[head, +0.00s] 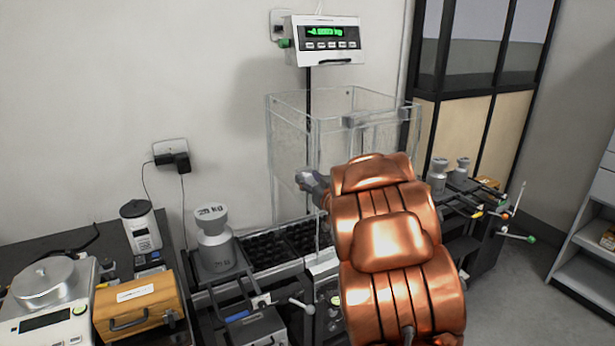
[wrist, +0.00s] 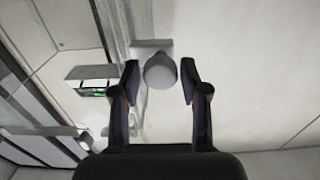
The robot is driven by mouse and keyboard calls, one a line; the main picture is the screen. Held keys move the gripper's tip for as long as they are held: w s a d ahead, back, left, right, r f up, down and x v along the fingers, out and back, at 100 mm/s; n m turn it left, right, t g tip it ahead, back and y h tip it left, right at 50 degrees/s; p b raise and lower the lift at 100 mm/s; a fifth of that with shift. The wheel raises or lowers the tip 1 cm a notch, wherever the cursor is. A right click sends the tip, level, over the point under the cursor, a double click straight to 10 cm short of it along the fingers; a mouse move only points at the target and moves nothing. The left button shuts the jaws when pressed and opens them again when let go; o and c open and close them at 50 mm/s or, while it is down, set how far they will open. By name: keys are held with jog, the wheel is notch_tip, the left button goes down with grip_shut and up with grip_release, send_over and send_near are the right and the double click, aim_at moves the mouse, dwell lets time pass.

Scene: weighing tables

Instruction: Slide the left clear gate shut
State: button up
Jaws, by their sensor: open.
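The clear box (head: 345,100) stands around the weighing platform behind my copper arm. Its left clear pane (head: 287,160) appears to be the left gate; my arm hides its lower right part, and I cannot tell how far open it is. My gripper (head: 312,182) is partly hidden by the arm, in front of the box's left part. In the wrist view my gripper (wrist: 160,72) is open, with a rounded grey knob (wrist: 161,72) on a pale bracket (wrist: 151,45) showing between the fingers. Contact with the knob is not visible.
The scale display (head: 325,40) hangs on the wall above the box. A large grey weight (head: 214,245) stands left of the box, near an orange case (head: 140,305) and a small balance (head: 45,285). Smaller weights (head: 438,175) stand at right. Open floor lies at far right.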

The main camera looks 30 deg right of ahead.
jog(key=shift+w, duration=0.5)
jog(key=shift+c, duration=0.4)
grip_shut()
